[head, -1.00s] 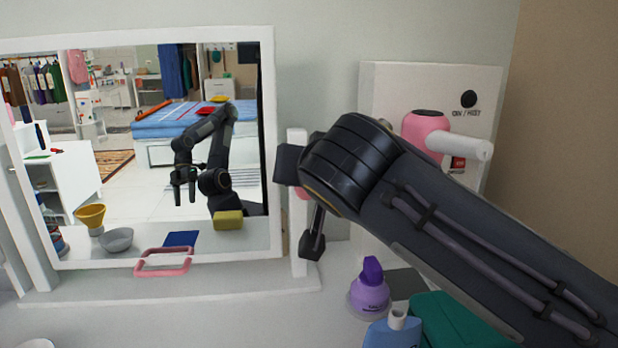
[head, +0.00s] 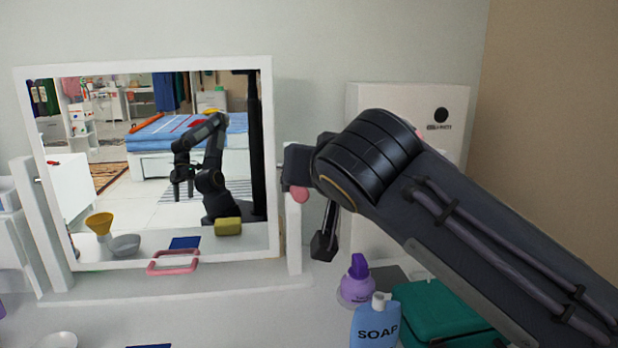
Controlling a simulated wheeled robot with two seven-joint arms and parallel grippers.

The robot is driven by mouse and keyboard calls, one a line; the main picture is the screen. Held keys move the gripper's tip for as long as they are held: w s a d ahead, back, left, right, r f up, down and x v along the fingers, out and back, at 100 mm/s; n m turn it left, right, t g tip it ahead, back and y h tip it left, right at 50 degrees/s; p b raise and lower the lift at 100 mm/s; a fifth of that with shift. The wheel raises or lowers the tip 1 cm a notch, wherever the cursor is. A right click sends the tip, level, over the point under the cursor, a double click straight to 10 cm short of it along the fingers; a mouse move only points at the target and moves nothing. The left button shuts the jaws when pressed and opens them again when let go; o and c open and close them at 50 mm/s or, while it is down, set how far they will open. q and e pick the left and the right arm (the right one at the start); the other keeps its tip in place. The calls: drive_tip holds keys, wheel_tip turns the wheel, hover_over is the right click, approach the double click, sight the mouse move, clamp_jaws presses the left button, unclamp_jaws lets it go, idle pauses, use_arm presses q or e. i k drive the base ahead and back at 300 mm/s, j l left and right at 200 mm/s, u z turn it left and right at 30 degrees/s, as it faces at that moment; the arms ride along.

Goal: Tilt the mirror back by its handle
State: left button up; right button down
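The mirror (head: 269,170) has a white frame and hangs between white posts at the left of the head view. Its pink handle (head: 172,268) sticks out at the bottom edge of the frame, with nothing holding it. My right arm comes in from the right. One dark finger of my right gripper (head: 323,246) shows just right of the right post, well to the right of the handle; the arm hides the rest. In the mirror's reflection, the gripper's two fingers look apart and empty. My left gripper is out of view.
A purple bottle (head: 358,283), a blue soap bottle (head: 375,324) and a green case (head: 440,312) stand under my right arm. A white bowl (head: 56,341) is at the front left. A white panel (head: 400,98) stands behind the arm. The tabletop before the mirror is mostly clear.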

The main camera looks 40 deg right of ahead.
sight(149, 164)
drive_tip(key=k+j, duration=0.1)
drive_tip(key=j, duration=0.4)
drive_tip(key=k+j, duration=0.1)
drive_tip(key=j, duration=0.35)
drive_tip(key=k+j, duration=0.1)
drive_tip(key=j, duration=0.4)
